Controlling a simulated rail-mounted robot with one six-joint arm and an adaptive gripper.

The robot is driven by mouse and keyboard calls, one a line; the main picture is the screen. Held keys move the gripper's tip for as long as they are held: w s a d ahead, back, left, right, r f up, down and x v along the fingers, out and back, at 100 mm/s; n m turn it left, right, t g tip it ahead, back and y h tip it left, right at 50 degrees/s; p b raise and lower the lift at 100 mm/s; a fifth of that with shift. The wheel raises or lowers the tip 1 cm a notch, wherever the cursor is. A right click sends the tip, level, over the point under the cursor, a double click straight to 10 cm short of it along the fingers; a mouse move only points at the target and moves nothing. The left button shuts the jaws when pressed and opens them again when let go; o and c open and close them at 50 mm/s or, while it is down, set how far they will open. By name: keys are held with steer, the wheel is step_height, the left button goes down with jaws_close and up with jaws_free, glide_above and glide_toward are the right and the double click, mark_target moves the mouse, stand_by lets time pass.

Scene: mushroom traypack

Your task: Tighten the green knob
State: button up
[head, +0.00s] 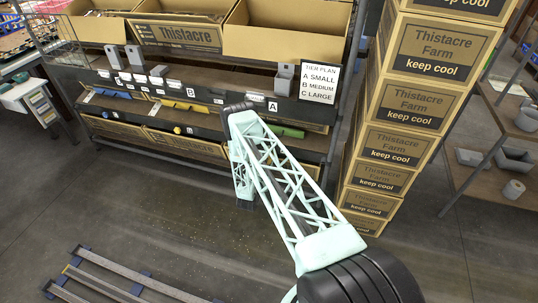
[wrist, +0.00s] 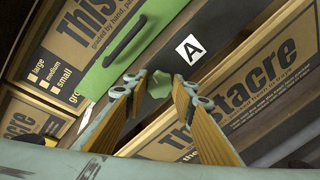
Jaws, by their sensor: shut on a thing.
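The green knob (wrist: 157,85) shows in the middle of the wrist view, on the dark rail just below the label A (wrist: 189,50). My gripper (wrist: 159,88) has its two brown fingers with grey tips on either side of the knob, shut on it. A green bar (wrist: 112,52) with a dark handle lies along the shelf edge above left of the knob. In the head view the green bar (head: 287,131) shows partly beside my arm; the knob and my fingers cannot be made out there.
Thistacre boxes (wrist: 255,100) sit close to the right finger. A blue knob (head: 115,114) and a yellow knob (head: 177,129) are further left on the same rack. A tall stack of Thistacre Farm boxes (head: 399,143) stands right of my arm. Floor in front is mostly clear.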

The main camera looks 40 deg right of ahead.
steer(key=shift+w+a+f+n+p, duration=0.1)
steer(key=shift+n+p, duration=0.65)
steer(key=shift+n, duration=4.9)
steer(key=shift+w+a+f+n+p, duration=0.1)
steer(key=shift+n+p, duration=0.7)
steer(key=shift+n, duration=4.8)
steer(key=shift+w+n+p, duration=0.1)
steer(key=shift+n+p, duration=0.65)
steer(key=shift+n, duration=4.9)
steer(key=o, duration=0.8)
steer(key=shift+o, duration=0.2)
